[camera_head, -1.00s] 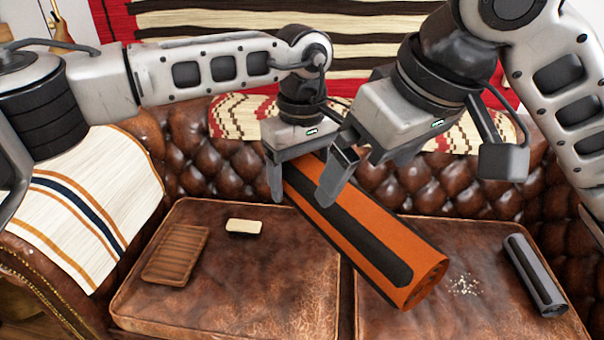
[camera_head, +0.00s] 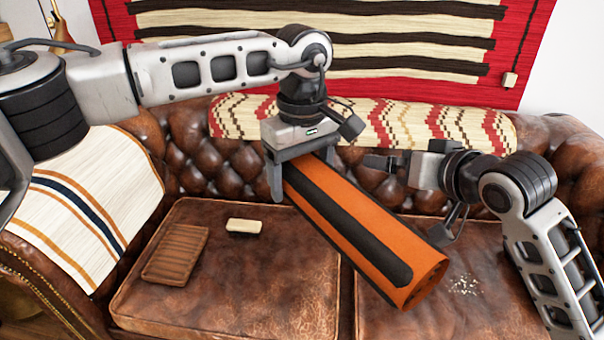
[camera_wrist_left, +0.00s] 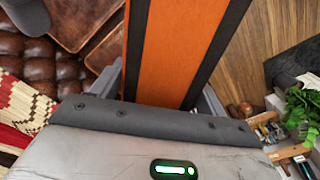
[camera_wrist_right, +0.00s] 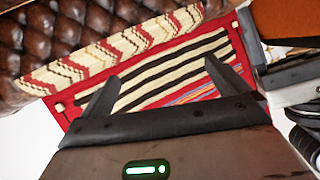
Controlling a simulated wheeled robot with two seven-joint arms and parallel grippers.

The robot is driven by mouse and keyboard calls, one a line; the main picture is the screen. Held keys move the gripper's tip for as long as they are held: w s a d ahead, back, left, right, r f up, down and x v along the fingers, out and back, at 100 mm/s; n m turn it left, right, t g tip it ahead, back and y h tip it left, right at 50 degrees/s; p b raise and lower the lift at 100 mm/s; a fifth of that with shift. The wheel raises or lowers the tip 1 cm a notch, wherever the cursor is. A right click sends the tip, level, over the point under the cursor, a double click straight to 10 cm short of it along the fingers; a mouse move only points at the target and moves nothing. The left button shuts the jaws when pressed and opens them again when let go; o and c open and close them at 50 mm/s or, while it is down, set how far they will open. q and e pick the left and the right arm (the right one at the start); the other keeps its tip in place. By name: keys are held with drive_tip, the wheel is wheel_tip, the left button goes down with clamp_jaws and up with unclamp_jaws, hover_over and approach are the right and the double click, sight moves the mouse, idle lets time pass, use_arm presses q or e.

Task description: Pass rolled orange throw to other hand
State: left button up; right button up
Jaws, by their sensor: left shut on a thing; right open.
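The rolled orange throw (camera_head: 385,235) with black stripes hangs in the air above the sofa seat, slanting down to the right. My left gripper (camera_head: 288,178) is shut on its upper left end. In the left wrist view the throw (camera_wrist_left: 170,50) runs between the two fingers. My right gripper (camera_head: 375,162) is behind and right of the throw, near the sofa back, pointing left and apart from the throw. In the right wrist view its fingers (camera_wrist_right: 155,85) are spread with nothing between them, and a piece of orange (camera_wrist_right: 285,15) shows at the top right corner.
A brown slatted tray (camera_head: 175,255) and a small cream block (camera_head: 244,226) lie on the left seat cushion. White crumbs (camera_head: 464,286) lie on the right cushion. A patterned roll (camera_head: 470,125) lies along the sofa back, below a striped wall hanging (camera_head: 300,45).

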drive_tip(key=s+a+f, duration=0.1)
drive_tip(key=s+f, duration=0.4)
drive_tip(key=f, duration=0.4)
drive_tip(key=s+f, duration=0.5)
drive_tip(key=f, duration=0.3)
drive_tip(key=s+f+h, duration=0.1)
drive_tip(key=s+f, duration=0.8)
drive_tip(key=s, duration=0.4)
drive_tip(key=shift+d+f+n+g+h, duration=0.3)
drive_tip(key=shift+d+g, duration=0.1)
